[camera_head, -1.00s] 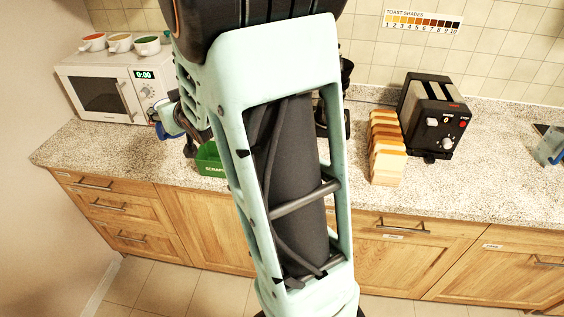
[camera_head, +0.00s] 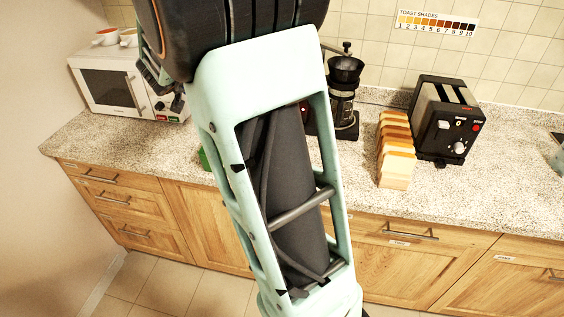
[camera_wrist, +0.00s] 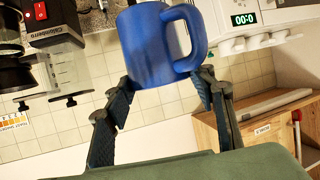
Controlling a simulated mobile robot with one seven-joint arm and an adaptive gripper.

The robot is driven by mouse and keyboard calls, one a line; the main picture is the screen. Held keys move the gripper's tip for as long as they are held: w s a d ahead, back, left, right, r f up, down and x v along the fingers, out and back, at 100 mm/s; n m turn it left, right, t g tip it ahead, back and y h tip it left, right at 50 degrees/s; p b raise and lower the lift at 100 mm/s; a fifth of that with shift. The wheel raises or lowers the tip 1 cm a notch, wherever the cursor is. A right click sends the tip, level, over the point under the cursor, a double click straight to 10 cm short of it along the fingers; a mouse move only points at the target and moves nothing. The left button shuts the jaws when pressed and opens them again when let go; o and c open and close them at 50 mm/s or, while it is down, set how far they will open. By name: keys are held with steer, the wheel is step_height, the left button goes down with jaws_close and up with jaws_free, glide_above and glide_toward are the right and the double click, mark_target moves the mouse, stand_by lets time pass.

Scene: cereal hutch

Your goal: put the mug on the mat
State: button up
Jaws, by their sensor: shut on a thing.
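The blue mug (camera_wrist: 150,48) is in the wrist view, held between the fingertips of my gripper (camera_wrist: 165,88), with its handle to the right in the picture. The wrist view is turned, so the microwave and wall appear upside down or tilted. In the head view my arm covers most of the middle, and the mug is hidden. I see no mat in either view.
A white microwave (camera_head: 118,86) with mugs on top stands at the left of the counter (camera_head: 90,140). A black coffee grinder (camera_head: 343,72), toast slices (camera_head: 397,160) and a black toaster (camera_head: 443,125) stand at the right. A green box (camera_head: 203,160) is mostly hidden.

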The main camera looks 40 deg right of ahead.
steer(key=s+d+f+m+g+h+b, duration=0.25)
steer(key=s+f+m+g+h, duration=0.4)
steer(key=s+f, duration=0.35)
steer(key=shift+m+g+y, duration=0.25)
steer(key=shift+m+y, duration=0.3)
steer(key=s+d+f, duration=0.1)
steer(key=d+f, duration=0.3)
steer(key=s+d+f, duration=0.1)
steer(key=d+f, duration=0.3)
steer(key=s+d+f+b, duration=0.1)
steer(key=d+f, duration=0.3)
steer(key=f, duration=0.1)
steer(key=shift+d, duration=0.35)
steer(key=shift+f, duration=0.3)
steer(key=shift+f, duration=0.1)
